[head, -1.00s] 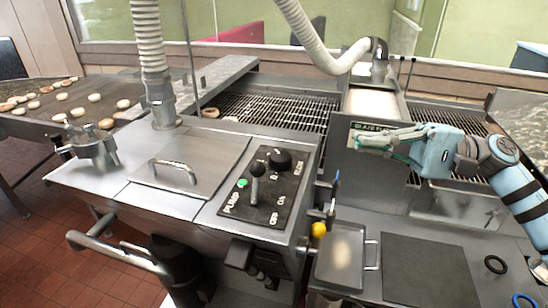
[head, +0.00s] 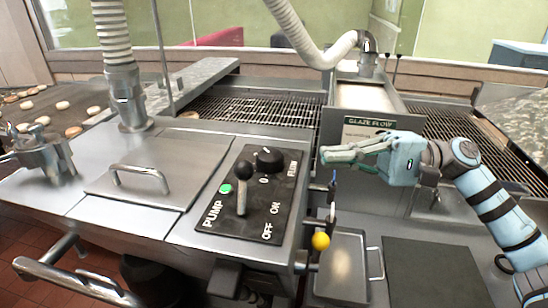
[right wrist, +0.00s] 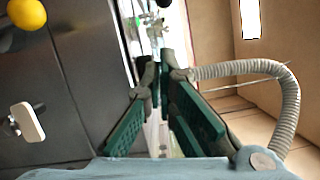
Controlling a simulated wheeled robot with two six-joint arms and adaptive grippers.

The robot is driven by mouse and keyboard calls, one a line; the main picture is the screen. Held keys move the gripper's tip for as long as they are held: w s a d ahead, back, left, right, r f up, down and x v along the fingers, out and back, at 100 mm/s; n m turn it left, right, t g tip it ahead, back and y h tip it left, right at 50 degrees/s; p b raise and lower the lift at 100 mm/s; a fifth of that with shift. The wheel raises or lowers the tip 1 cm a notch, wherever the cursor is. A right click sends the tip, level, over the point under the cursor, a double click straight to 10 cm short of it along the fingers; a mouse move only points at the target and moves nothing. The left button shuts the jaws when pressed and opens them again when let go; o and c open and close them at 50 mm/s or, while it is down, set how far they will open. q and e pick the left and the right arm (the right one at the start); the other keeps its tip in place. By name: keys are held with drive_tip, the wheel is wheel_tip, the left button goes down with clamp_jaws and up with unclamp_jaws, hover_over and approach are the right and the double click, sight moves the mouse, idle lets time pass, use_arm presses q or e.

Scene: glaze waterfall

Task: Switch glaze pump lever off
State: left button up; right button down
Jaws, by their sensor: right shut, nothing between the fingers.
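The glaze pump lever (head: 241,196) is a short grey stick with a black ball knob. It stands on a black control panel (head: 222,230) marked PUMP, OFF and ON, on the steel machine top. A green light (head: 226,188) glows to its left. I cannot tell surely which mark the lever is set to. My right gripper (head: 326,156) is to the right of the panel, apart from the lever, with its fingers pointing left and shut on nothing. The green-padded fingers also show in the right wrist view (right wrist: 166,72), where I cannot make out the lever. My left gripper is out of view.
A FLOW dial (head: 268,160) sits behind the lever. A yellow ball (head: 320,241) on a rod stands right of the panel, below my right gripper. A lidded tank handle (head: 141,176) is to the left. A ribbed hose (head: 310,40) hangs behind.

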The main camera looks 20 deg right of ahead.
sight(242, 190)
drive_tip(key=p+x, duration=0.1)
drive_tip(key=x, duration=0.1)
drive_tip(key=p+x, duration=0.1)
drive_tip(key=x, duration=0.2)
drive_tip(key=p+x, duration=0.1)
drive_tip(key=x, duration=0.1)
drive_tip(key=shift+w+a+r, duration=0.1)
drive_tip(key=shift+a+r, duration=0.2)
drive_tip(key=shift+r, duration=0.05)
drive_tip(key=a+p, duration=0.1)
drive_tip(key=s+a+p, duration=0.1)
drive_tip(key=a, duration=0.1)
drive_tip(key=shift+s+r, duration=0.1)
drive_tip(key=shift+s, duration=0.15)
drive_tip(key=shift+s+a, duration=0.25)
drive_tip(key=shift+a, duration=0.05)
drive_tip(key=shift+w, duration=0.1)
drive_tip(key=shift+b, duration=0.45)
drive_tip(key=shift+n, duration=0.3)
drive_tip(key=shift+r+b, duration=0.15)
drive_tip(key=shift+b, duration=0.3)
